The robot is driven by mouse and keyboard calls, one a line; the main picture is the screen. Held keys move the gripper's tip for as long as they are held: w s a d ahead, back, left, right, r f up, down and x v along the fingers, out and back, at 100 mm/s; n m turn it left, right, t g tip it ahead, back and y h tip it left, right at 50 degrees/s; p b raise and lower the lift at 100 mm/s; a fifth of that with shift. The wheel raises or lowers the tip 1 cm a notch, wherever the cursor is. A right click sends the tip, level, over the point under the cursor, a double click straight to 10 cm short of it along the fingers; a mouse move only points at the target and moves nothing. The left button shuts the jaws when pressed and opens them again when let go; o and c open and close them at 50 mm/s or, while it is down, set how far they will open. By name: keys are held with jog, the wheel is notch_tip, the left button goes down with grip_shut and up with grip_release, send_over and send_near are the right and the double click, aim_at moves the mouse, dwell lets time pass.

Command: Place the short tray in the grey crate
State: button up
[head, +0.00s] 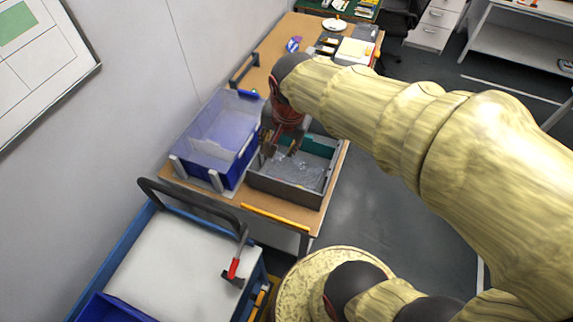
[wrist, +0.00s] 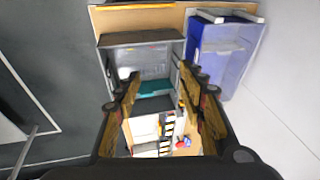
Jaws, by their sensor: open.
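The grey crate (head: 285,190) stands on the wooden table, with a teal strip along its far inner side; it also shows in the wrist view (wrist: 142,38). A shiny grey, flat, tray-like piece (head: 305,169) lies inside it and shows in the wrist view (wrist: 150,62). This may be the short tray, but I cannot tell it surely from the crate floor. My gripper (head: 282,150) is open over the crate's left far part, fingers pointing down. In the wrist view its fingers (wrist: 160,82) are apart with nothing visible held between them.
A blue bin with clear upper walls (head: 217,140) stands close on the crate's left. Papers and small items (head: 350,50) lie at the table's far end. A trolley with a white top (head: 175,262) and dark handle is nearer. Open floor lies to the right.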

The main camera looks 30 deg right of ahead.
jog(key=s+a+r+n+t, duration=0.1)
jog(key=s+r+n, duration=0.1)
jog(key=s+n, duration=0.3)
jog(key=s+a+r+n+t, duration=0.1)
jog(key=s+a+r+n, duration=0.1)
jog(key=s+n, duration=0.3)
jog(key=shift+a+r, duration=0.3)
jog(key=shift+r, duration=0.45)
notch_tip(320, 180, down, 6)
jog(key=b, duration=0.6)
jog(key=shift+f+b, duration=0.25)
jog(key=shift+b, duration=0.05)
